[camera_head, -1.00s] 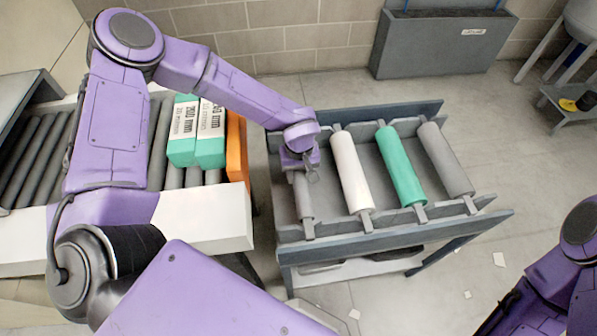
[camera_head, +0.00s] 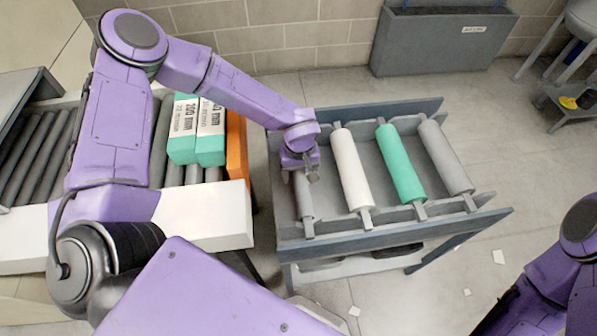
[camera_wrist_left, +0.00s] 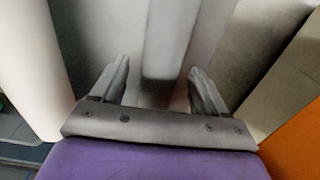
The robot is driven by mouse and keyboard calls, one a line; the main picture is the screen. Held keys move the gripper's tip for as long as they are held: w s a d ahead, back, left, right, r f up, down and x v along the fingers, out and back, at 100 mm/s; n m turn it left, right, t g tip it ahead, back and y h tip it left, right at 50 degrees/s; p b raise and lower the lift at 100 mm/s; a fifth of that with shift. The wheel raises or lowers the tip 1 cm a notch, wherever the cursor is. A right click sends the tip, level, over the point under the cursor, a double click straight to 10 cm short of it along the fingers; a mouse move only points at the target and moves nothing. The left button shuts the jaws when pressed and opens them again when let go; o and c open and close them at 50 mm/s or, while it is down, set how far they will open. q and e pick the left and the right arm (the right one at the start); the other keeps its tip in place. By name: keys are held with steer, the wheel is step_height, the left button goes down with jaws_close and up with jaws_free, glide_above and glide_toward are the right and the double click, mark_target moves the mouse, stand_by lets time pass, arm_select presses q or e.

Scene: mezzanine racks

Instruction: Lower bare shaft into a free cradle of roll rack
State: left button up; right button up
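The grey roll rack (camera_head: 392,237) stands right of the conveyor. The bare grey shaft (camera_head: 305,205) lies at its leftmost place, with its near end at the front rail. My left gripper (camera_head: 304,174) is over the far part of this shaft and hides its far end. In the left wrist view the fingers (camera_wrist_left: 160,85) stand apart on either side of the shaft (camera_wrist_left: 170,40), with a gap visible beside it. A white roll (camera_head: 352,170), a green roll (camera_head: 401,164) and a grey roll (camera_head: 445,158) lie to the right in the rack. My right gripper is out of view.
The roller conveyor (camera_head: 200,220) at the left carries green and white boxes (camera_head: 210,150) and an orange piece (camera_head: 236,140) close to the rack. A grey bin (camera_head: 440,45) stands by the back wall. Floor right of the rack is mostly clear.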

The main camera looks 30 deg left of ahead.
arm_select(q)
step_height(320, 180, up, 10)
steer(key=shift+r, duration=0.25)
stand_by(0.6)
